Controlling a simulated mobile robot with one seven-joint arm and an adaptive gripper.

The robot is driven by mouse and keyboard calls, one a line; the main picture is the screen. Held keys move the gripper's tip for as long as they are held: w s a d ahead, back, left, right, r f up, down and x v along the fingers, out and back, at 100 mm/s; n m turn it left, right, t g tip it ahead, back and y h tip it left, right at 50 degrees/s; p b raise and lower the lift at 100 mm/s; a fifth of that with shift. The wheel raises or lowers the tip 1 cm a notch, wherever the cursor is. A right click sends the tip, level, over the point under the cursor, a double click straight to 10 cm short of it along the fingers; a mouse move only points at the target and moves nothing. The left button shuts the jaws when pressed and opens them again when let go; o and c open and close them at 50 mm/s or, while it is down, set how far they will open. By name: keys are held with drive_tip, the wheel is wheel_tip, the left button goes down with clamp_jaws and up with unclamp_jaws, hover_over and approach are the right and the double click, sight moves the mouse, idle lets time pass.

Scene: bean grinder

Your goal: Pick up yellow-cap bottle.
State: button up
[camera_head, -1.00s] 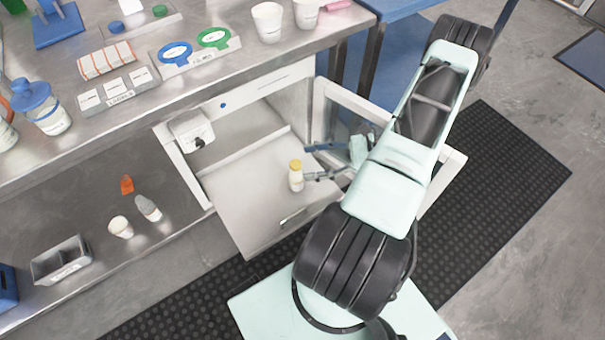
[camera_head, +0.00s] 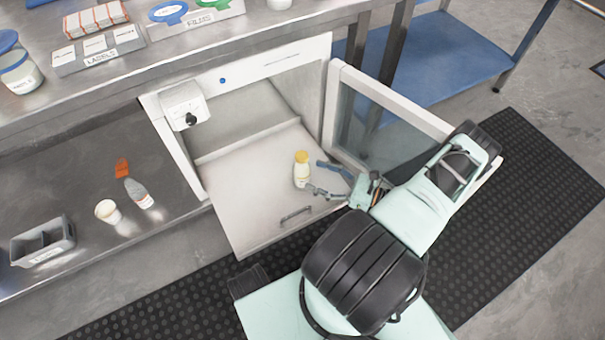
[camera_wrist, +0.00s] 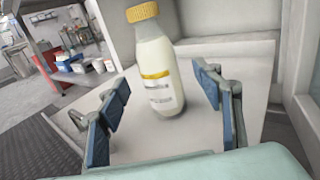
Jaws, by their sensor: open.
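The yellow-cap bottle (camera_head: 302,172) stands upright on the pulled-out white shelf (camera_head: 250,205) of the open cabinet. In the wrist view the bottle (camera_wrist: 158,75) is pale, with a yellow ribbed cap and a yellow-banded label. My gripper (camera_head: 318,178) is open and empty, just to the right of the bottle in the head view. In the wrist view my gripper's blue-padded fingers (camera_wrist: 160,92) are spread to either side, and the bottle stands ahead in the gap between them. I see no contact.
The open glass door (camera_head: 380,125) stands to the right, close to my arm. A white box with a black knob (camera_head: 185,106) is at the cabinet's left. A handle (camera_head: 296,213) is at the shelf's front. A cup (camera_head: 107,211) and a grey tray (camera_head: 42,241) stand further left.

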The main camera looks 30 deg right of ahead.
sight(301, 170)
drive_tip(key=b+x, duration=0.1)
drive_tip(key=x, duration=0.5)
drive_tip(key=shift+a, duration=0.1)
drive_tip(key=shift+c, duration=0.6)
drive_tip(key=c, duration=1.2)
drive_tip(key=shift+r, duration=0.1)
drive_tip(key=shift+c, duration=1)
drive_tip(key=shift+r, duration=0.1)
